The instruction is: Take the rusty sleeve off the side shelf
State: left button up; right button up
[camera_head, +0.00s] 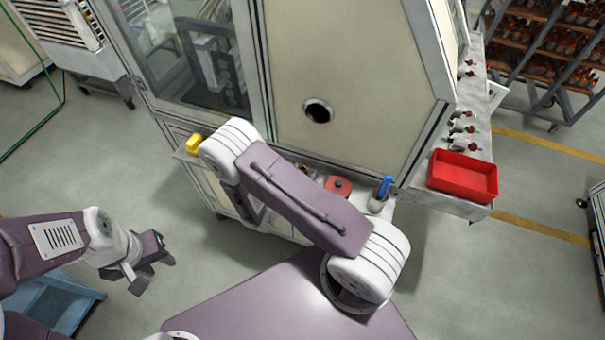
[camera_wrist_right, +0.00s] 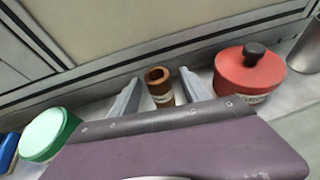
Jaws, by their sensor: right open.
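The rusty sleeve (camera_wrist_right: 160,91), a short brown hollow cylinder, stands upright on the side shelf (camera_wrist_right: 98,103) in the right wrist view. My right gripper (camera_wrist_right: 159,76) is open, with its two grey fingers to either side of the sleeve in the picture. Gaps show between the fingers and the sleeve, and my purple wrist housing hides their lower parts. In the head view my right arm hides the sleeve and the right gripper. My left gripper (camera_head: 152,268) is open and empty above the floor at the left.
A red lidded pot (camera_wrist_right: 249,73) stands right of the sleeve, with a metal cup (camera_wrist_right: 306,49) beyond it. A green-lidded container (camera_wrist_right: 48,134) is at the left. The machine wall (camera_head: 350,75) rises behind the shelf. A red tray (camera_head: 463,175) lies on the right-hand ledge.

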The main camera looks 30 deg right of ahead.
jog(key=c, duration=0.9)
grip_shut()
jog(key=shift+r, duration=0.1)
